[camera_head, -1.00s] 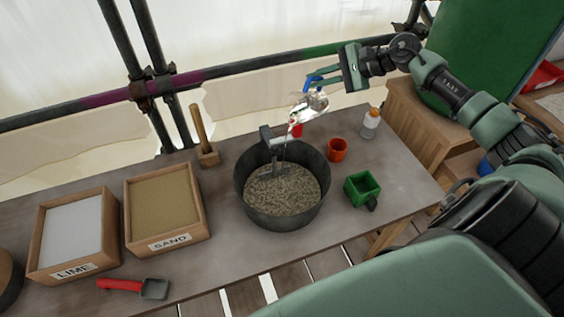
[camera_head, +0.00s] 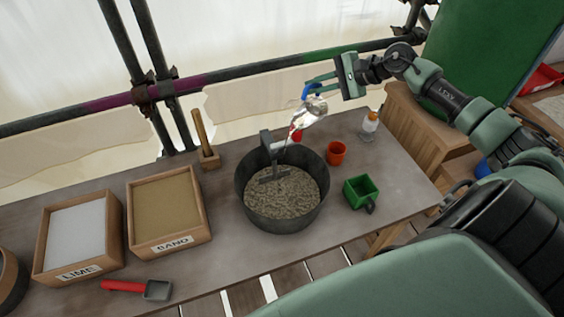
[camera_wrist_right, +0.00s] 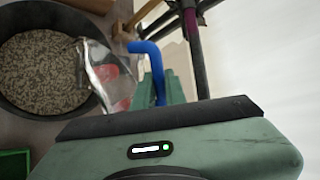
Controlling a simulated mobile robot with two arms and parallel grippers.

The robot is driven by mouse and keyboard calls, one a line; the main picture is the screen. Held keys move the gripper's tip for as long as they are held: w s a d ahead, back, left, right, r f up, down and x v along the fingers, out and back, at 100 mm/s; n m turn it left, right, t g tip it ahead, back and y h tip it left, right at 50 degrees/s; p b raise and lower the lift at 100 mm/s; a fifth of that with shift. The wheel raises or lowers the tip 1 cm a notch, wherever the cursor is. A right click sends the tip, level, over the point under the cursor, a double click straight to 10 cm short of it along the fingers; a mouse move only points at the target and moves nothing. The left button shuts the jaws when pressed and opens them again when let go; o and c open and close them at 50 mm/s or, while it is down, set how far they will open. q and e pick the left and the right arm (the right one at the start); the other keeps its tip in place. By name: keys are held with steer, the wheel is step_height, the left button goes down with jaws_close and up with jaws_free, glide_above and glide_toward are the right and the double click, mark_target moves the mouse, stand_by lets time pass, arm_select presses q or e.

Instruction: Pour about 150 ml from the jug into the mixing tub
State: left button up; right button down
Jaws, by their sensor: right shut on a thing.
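The clear jug (camera_head: 315,108) with a blue handle (camera_head: 308,92) is tilted above the back right rim of the mixing tub. My right gripper (camera_head: 318,82) is shut on the blue handle. In the right wrist view, the jug (camera_wrist_right: 108,75) overlaps the tub's edge, and the blue handle (camera_wrist_right: 152,62) runs toward the gripper. The black mixing tub (camera_head: 258,212) holds grey, grainy mix (camera_head: 285,195). The glare makes the liquid level, and any stream, hard to tell. My left gripper is not in view.
Lime (camera_head: 78,270) and sand (camera_head: 170,245) boxes, a red-handled trowel (camera_head: 135,288) and a wooden-handled tool (camera_head: 203,140) are on the left. A scaffold rail runs behind.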

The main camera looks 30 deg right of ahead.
steer(key=shift+a+p, duration=0.15)
steer(key=shift+p, duration=0.35)
steer(key=shift+f+b, duration=0.1)
steer(key=shift+b, duration=0.25)
steer(key=b, duration=0.2)
steer(key=d+m+y+b, duration=0.1)
steer(key=b, duration=0.2)
steer(key=d+y+b, duration=0.1)
steer(key=b, duration=0.2)
steer(key=shift+w+d+f, duration=0.1)
steer(key=shift+w+f, duration=0.15)
steer(key=shift+f, duration=0.15)
steer(key=shift+w+d+r+m+y, duration=0.15)
steer(key=shift+r+m+y, duration=0.3)
steer(key=shift+r, duration=0.55)
steer(key=shift+d+m+y+b, duration=0.15)
steer(key=shift+m+y+b, duration=0.3)
steer(key=shift+b, duration=0.25)
steer(key=shift+d, duration=0.1)
